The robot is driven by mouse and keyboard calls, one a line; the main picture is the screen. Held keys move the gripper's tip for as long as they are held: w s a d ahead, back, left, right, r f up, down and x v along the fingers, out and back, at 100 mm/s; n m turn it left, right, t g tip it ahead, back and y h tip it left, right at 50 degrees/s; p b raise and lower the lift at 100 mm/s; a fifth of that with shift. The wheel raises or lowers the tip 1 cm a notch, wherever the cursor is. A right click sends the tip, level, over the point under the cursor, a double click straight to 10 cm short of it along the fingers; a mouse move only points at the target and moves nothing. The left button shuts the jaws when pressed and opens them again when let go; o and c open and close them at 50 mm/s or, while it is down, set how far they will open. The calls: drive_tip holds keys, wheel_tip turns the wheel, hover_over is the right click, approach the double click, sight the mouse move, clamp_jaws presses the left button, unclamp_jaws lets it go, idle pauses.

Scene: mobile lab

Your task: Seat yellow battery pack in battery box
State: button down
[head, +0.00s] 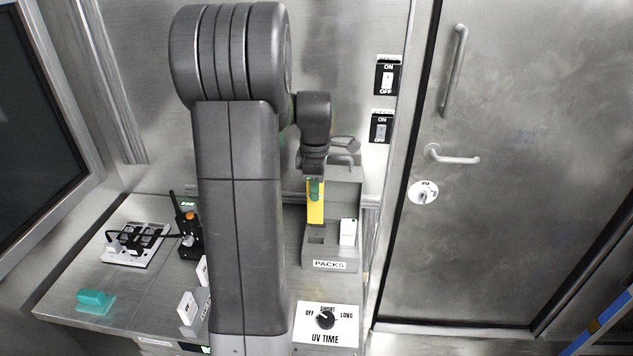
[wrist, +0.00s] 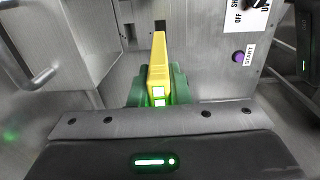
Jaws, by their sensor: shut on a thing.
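My gripper (head: 315,190) has green fingers and is shut on the yellow battery pack (head: 315,209). The pack hangs upright above the left side of a grey box (head: 342,258) labelled PACKS. A dark empty opening (head: 315,236) shows just below the pack; a gap seems to separate them. A white pack (head: 347,232) stands in the right side of that box. In the wrist view the yellow pack (wrist: 158,65) sits between the green fingers (wrist: 158,90), its far end near a dark opening (wrist: 160,25). No other box labelled for batteries is readable.
A UV TIME dial panel (head: 327,322) lies in front of the PACKS box. White blocks (head: 187,308) stand left of my arm, partly hidden. A radio (head: 187,230), a power strip (head: 137,244) and a teal block (head: 96,300) are on the bench's left. A purple START button (wrist: 238,57) shows in the wrist view.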

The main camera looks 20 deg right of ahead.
drive_tip(key=shift+s, duration=0.1)
drive_tip(key=shift+r, duration=0.1)
drive_tip(key=b, duration=0.3)
hover_over(316, 222)
drive_tip(key=shift+w+d+f, duration=0.1)
drive_tip(key=shift+w+f, duration=0.1)
drive_tip(key=shift+f, duration=1.3)
drive_tip(key=shift+w+f, duration=0.15)
drive_tip(key=shift+f, duration=1.35)
drive_tip(key=shift+f+b, duration=2.2)
drive_tip(key=shift+f, duration=1.35)
drive_tip(key=c, duration=1.3)
unclamp_jaws()
drive_tip(key=shift+r, duration=0.1)
wheel_tip(316, 222, up, 14)
